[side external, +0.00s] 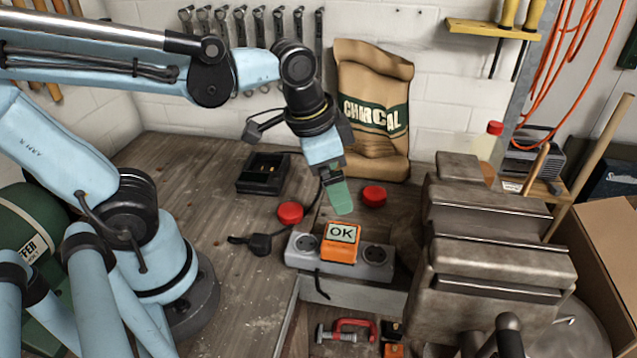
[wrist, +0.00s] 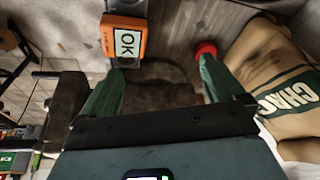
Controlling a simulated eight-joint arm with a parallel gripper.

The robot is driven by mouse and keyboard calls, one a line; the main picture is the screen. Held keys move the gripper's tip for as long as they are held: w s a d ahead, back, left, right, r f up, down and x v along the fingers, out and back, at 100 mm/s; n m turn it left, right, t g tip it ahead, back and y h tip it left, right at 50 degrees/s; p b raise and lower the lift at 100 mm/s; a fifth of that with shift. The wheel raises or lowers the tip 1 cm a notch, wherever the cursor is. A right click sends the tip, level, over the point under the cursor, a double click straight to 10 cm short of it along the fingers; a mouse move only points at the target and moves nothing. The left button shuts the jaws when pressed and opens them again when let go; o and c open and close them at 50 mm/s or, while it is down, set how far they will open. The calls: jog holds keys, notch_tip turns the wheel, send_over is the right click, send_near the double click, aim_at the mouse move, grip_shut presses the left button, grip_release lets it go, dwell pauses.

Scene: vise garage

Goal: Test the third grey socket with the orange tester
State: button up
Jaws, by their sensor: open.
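The orange tester (side external: 340,254) sits on the grey socket strip (side external: 308,260), and its screen reads "OK". One round socket (side external: 307,242) shows to its left and another (side external: 376,254) to its right; whatever is beneath the tester is hidden. My gripper (side external: 342,210) hangs just above and behind the tester, apart from it. In the wrist view the green fingers of my gripper (wrist: 161,66) are spread with nothing between them. There the tester (wrist: 124,36) lies beyond the left fingertip, outside the gap.
Red round caps (side external: 290,212) (side external: 374,195) lie behind the strip. A black plug (side external: 258,243) with cable lies left of it. A big metal vise (side external: 495,240) stands close on the right. A black tray (side external: 262,174) and charcoal bag (side external: 370,100) are behind. Bench at left is mostly clear.

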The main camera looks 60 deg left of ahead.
aim_at(341, 235)
jog(key=d+m+g, duration=0.2)
jog(key=m, duration=0.1)
jog(key=s+d+m+g, duration=0.1)
jog(key=d, duration=0.1)
jog(key=shift+f+y, duration=0.1)
jog(key=shift+y, duration=0.2)
jog(key=shift+f, duration=0.1)
notch_tip(341, 235, down, 8)
jog(key=shift+w, duration=0.1)
jog(key=shift+f, duration=0.4)
jog(key=shift+d, duration=0.15)
dwell(0.7)
dwell(0.5)
jog(key=c, duration=1.3)
jog(key=shift+r, duration=3)
